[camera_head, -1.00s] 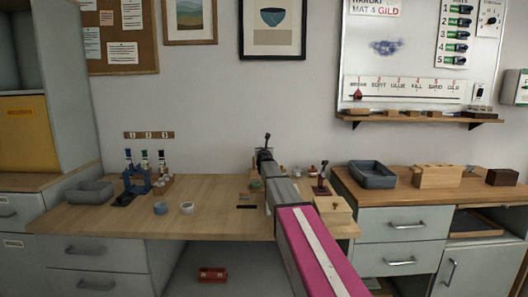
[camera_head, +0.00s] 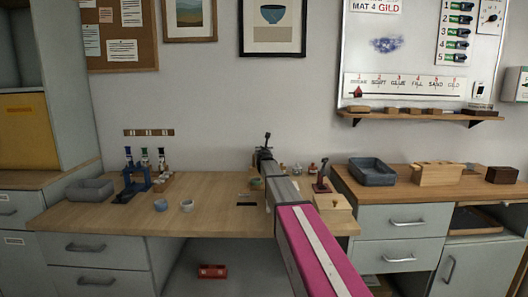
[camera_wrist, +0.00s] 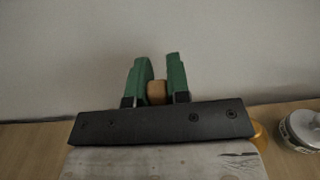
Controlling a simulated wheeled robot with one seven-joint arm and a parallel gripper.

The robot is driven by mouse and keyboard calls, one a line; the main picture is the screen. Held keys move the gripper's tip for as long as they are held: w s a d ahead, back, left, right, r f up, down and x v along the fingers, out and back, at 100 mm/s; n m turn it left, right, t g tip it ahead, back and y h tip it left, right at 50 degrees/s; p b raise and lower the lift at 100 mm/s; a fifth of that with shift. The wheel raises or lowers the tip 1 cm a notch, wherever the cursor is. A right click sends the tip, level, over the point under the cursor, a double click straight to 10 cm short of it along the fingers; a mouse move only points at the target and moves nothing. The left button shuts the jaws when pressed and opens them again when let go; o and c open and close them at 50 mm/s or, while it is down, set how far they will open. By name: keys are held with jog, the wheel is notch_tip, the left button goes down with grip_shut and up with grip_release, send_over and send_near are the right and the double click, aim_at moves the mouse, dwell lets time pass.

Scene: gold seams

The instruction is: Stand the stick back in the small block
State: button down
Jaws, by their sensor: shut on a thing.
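My gripper (camera_wrist: 158,62) shows in the wrist view as two green fingers. They are closed around a light brown wooden piece (camera_wrist: 156,92), seen nearly end-on, which looks like the stick. Its length and far end are hidden, so I cannot tell its tilt. A pale wall fills the view behind it. In the head view my arm reaches over the desk, and its far end hides the fingers and the held piece. I cannot make out the small block for certain in either view.
Right of my arm are small jars and a pale wooden box (camera_head: 332,202). A jar (camera_wrist: 304,128) shows at right in the wrist view.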

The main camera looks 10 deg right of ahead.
jog(key=shift+f, duration=1.05)
dwell(0.6)
jog(key=c, duration=1)
grip_release()
jog(key=shift+s, duration=0.15)
jog(key=shift+s+a, duration=0.2)
jog(key=shift+s, duration=0.95)
jog(key=shift+s+a, duration=0.2)
jog(key=shift+s, duration=0.95)
jog(key=shift+s, duration=0.1)
jog(key=s+a, duration=0.1)
jog(key=s, duration=0.9)
jog(key=shift+s+a, duration=0.25)
jog(key=shift+a, duration=0.1)
